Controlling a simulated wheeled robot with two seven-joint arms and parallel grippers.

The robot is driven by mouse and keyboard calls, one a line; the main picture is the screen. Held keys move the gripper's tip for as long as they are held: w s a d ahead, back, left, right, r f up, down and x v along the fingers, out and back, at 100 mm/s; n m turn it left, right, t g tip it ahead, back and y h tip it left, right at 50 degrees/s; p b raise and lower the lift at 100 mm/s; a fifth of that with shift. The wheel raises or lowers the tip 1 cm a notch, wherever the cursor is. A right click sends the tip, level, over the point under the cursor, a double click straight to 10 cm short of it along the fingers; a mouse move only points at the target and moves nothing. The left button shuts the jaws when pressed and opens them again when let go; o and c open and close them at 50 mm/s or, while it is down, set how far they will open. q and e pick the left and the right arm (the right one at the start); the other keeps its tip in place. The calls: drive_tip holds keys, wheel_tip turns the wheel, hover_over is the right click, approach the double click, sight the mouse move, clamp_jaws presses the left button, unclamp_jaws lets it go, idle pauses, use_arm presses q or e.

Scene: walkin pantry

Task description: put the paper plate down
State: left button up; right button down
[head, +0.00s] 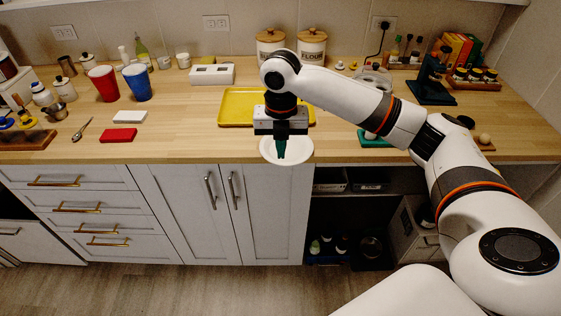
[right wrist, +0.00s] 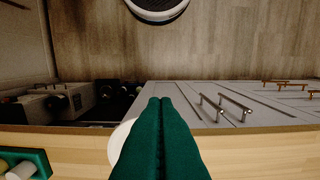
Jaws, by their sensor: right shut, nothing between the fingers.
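The paper plate (head: 299,155) is white and round and shows at the counter's front edge in the head view, partly overlapping that edge. My right gripper (head: 281,156) points down in front of it, with its green fingers shut together and nothing between them. In the right wrist view the shut fingers (right wrist: 159,103) hide most of the plate, and only its left part (right wrist: 119,141) shows. Whether the fingers touch the plate, and whether it lies flat on the counter, I cannot tell. My left gripper is in neither view.
The wooden counter (head: 190,145) is bare left of the plate. A yellow tray (head: 237,107) lies behind my gripper. A green item (head: 373,141) is to the right. Red (head: 104,84) and blue (head: 138,82) cups stand left. An open shelf space (head: 335,215) is below the counter.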

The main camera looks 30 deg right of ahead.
drive_tip(key=w+d+f+p, duration=0.2)
drive_tip(key=w+f, duration=0.1)
drive_tip(key=f, duration=0.6)
drive_tip(key=shift+w+f, duration=0.2)
drive_tip(key=shift+f, duration=0.2)
